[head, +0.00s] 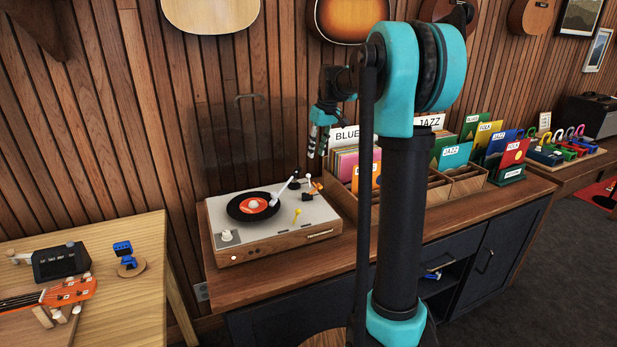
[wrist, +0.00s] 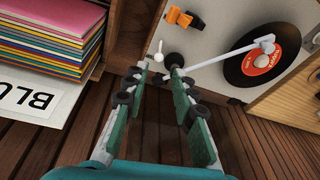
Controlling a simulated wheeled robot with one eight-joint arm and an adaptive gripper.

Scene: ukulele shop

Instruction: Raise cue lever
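The turntable (head: 275,235) stands on the wooden cabinet with a black record (head: 252,206) on its platter. Its white tonearm (head: 284,190) reaches over the record; the tonearm also shows in the wrist view (wrist: 222,58). A small white lever (wrist: 158,52), which looks like the cue lever, stands near the tonearm's base; whether it is up or down is unclear. My gripper (head: 317,148) points down above the turntable's back right corner. In the wrist view my gripper (wrist: 157,72) has its fingers apart, with the lever showing beyond the gap. Contact cannot be told.
A record crate (head: 440,185) with dividers stands close on the turntable's right; its records (wrist: 60,35) fill the upper left of the wrist view. An orange part (wrist: 184,18) sits on the deck. The slatted wall (head: 150,110) is close behind. A wooden table (head: 125,300) stands left.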

